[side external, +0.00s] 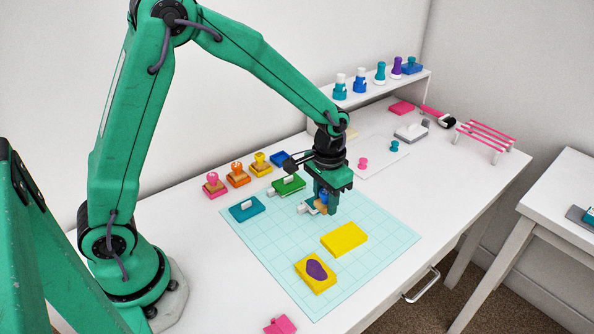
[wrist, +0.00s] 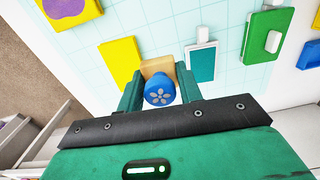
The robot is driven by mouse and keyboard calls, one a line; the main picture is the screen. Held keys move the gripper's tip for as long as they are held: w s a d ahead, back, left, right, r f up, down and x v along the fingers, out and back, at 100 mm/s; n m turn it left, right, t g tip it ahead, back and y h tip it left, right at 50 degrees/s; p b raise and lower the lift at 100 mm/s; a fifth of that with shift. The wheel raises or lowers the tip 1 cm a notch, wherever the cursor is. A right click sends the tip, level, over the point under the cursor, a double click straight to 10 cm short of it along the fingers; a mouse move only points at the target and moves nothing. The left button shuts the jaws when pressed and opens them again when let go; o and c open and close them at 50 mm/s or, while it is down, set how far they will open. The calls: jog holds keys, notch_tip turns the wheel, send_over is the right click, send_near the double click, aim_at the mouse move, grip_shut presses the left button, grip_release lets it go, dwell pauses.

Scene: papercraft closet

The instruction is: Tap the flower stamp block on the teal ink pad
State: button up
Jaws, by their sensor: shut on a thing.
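The flower stamp block is a wooden block (wrist: 158,67) with a round blue knob (wrist: 158,91) bearing a pale flower. My gripper (wrist: 160,88) is shut on it, with a jaw on each side. In the side view my gripper (side external: 326,192) holds the stamp (side external: 321,207) low over the mat; I cannot tell the exact gap below it. The teal ink pad (wrist: 201,65), a teal face in a white frame, lies right of the stamp in the wrist view. In the side view it is mostly hidden behind my gripper, with a white tab (side external: 304,209) showing.
A teal block with a white handle (side external: 247,208) and a green one (side external: 288,184) lie nearby. A yellow block (side external: 344,239) and a yellow block with a purple shape (side external: 316,273) lie in front on the gridded mat (side external: 385,236). Several stamps stand behind. The mat's right side is clear.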

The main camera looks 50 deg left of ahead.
jog(key=w+a, duration=0.1)
jog(key=a, duration=0.1)
jog(key=w+a+r, duration=0.1)
jog(key=w+a, duration=0.2)
jog(key=a, duration=0.1)
jog(key=shift+w+a+r, duration=0.15)
jog(key=shift+a+r, duration=0.05)
jog(key=shift+a, duration=0.05)
jog(key=shift+f, duration=0.1)
jog(key=shift+f, duration=2.25)
jog(key=shift+f, duration=0.65)
dwell(1.2)
jog(key=shift+r, duration=0.55)
jog(key=shift+f, duration=0.75)
dwell(1.7)
